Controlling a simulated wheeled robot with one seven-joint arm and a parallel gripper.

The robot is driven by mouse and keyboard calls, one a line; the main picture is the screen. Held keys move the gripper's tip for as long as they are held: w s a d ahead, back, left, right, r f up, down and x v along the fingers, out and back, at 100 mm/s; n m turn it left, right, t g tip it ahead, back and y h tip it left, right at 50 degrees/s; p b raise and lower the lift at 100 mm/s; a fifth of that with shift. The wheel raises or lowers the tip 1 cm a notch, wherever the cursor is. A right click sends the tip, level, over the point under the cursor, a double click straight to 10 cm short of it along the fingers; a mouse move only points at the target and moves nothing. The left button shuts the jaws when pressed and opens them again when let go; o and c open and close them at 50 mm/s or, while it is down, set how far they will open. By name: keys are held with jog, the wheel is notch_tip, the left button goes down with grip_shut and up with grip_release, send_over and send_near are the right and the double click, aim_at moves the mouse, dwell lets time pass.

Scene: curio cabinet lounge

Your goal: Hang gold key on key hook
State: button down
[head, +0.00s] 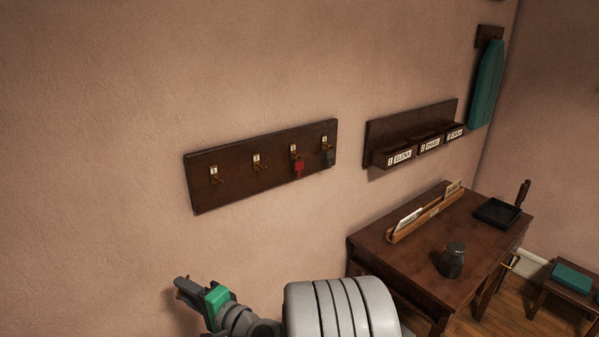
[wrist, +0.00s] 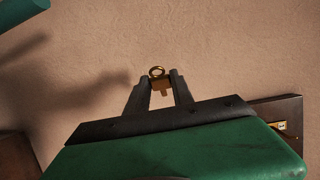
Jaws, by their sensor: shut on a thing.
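The gold key (wrist: 158,74) is between my gripper's (wrist: 160,90) fingertips in the wrist view, with its ring standing out beyond the tips. My gripper is shut on it. In the head view my gripper (head: 180,287) is at the lower left, below the dark wooden hook board (head: 238,172) and apart from it; the key is barely visible there. The board has several brass hooks with number labels. The two left hooks, one (head: 216,177) and two (head: 258,162), are bare. A red-tagged key (head: 298,168) and a dark-tagged key (head: 328,157) hang from the two right hooks.
A wooden desk (head: 400,262) stands right of my arm, with a letter rack (head: 425,218), a dark jar (head: 452,260) and a black tray (head: 497,214). A labelled wall shelf (head: 412,135) hangs right of the hook board. The wall left of the board is bare.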

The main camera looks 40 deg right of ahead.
jog(key=s+d+r+m+g+h+p, duration=0.1)
jog(key=d+r+m+g+p, duration=0.1)
jog(key=d+r+m+p, duration=0.5)
jog(key=s+d+r+m+g+h+p, duration=0.2)
jog(key=d+r+m+p, duration=0.5)
jog(key=d+r+m, duration=0.5)
jog(key=d+r, duration=0.1)
jog(key=d, duration=0.7)
jog(key=shift+r, duration=0.2)
jog(key=shift+s, duration=0.15)
jog(key=shift+w+d+f, duration=0.1)
jog(key=shift+w+f, duration=0.1)
jog(key=shift+w, duration=1.2)
jog(key=shift+w+d+f, duration=0.1)
jog(key=shift+w+f, duration=0.1)
jog(key=shift+w, duration=1.25)
jog(key=shift+w+f, duration=0.2)
jog(key=shift+w, duration=1.2)
